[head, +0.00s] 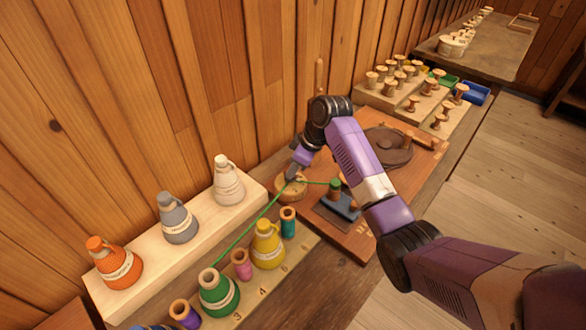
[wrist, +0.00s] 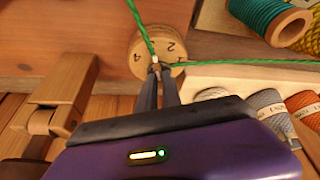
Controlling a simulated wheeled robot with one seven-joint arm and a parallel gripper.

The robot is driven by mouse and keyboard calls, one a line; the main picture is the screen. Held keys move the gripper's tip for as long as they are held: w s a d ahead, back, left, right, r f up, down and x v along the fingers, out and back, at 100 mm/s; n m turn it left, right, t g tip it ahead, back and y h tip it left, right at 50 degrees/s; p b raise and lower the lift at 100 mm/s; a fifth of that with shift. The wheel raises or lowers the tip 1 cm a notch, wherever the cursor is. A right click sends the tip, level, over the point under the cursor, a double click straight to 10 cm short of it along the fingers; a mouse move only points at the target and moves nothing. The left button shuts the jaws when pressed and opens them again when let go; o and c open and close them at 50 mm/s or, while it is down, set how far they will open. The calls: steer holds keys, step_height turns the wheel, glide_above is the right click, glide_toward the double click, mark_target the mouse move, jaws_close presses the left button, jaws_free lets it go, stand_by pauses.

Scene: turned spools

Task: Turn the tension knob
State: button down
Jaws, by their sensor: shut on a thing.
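The tension knob is a round wooden dial with dark numerals. It shows in the wrist view (wrist: 138,52) just beyond my fingertips, and in the head view (head: 288,193) on the wooden board left of the winder. My gripper (head: 293,176) points down at it; in the wrist view my gripper (wrist: 156,70) has its two fingers close together, shut on the knob's small middle part. A pale bit shows between the tips. Green thread (head: 250,224) runs from the green cone (head: 218,296) to the knob, then on to a green spool (head: 335,186).
A yellow cone (head: 267,246) and a teal spool (head: 288,224) stand close in front of the knob. Orange, grey and white cones stand on a pale shelf (head: 140,292) at left. A dark round plate (head: 388,146) and blocks of spools (head: 410,100) lie behind my arm.

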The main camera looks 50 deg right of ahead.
steer(key=shift+n, duration=0.5)
steer(key=c, duration=1.5)
jaws_free()
steer(key=shift+b+v, duration=0.45)
steer(key=shift+v, duration=3.45)
steer(key=shift+w+d, duration=0.1)
